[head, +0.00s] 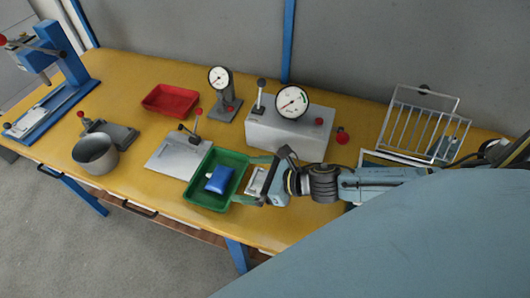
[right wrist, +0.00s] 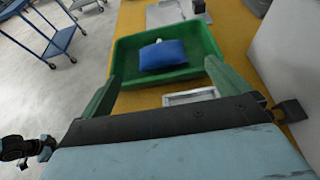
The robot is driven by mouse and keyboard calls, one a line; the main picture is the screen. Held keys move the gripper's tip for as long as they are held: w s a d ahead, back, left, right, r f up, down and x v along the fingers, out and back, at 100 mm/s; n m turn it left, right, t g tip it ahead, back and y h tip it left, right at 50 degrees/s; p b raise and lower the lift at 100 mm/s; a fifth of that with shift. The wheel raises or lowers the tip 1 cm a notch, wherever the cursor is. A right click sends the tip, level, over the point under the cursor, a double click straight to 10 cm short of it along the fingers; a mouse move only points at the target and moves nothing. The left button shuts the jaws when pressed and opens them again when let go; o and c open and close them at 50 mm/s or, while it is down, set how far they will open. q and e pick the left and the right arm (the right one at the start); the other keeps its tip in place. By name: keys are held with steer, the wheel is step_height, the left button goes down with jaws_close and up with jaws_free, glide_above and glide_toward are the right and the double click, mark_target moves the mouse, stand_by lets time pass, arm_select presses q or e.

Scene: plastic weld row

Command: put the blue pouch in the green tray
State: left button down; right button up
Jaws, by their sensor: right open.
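The blue pouch (head: 219,180) lies inside the green tray (head: 236,158) on the yellow table. In the right wrist view the pouch (right wrist: 163,54) rests on the floor of the tray (right wrist: 125,63), towards its far side, with a small white part on its top edge. My right gripper (head: 253,180) is at the right side of the tray in the head view. Its two green fingers (right wrist: 160,85) are spread apart with nothing between them, and they are apart from the pouch. My left gripper is not in view.
A grey plate with a red-knobbed lever (head: 178,158) stands left of the tray. A red tray (head: 171,100), a metal pot (head: 95,153), a dial gauge (head: 222,90), a grey gauge box (head: 290,132) and a wire rack (head: 425,125) also occupy the table. A small metal tray (right wrist: 190,96) lies near my right gripper.

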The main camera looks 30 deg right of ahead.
steer(key=shift+v, duration=2.3)
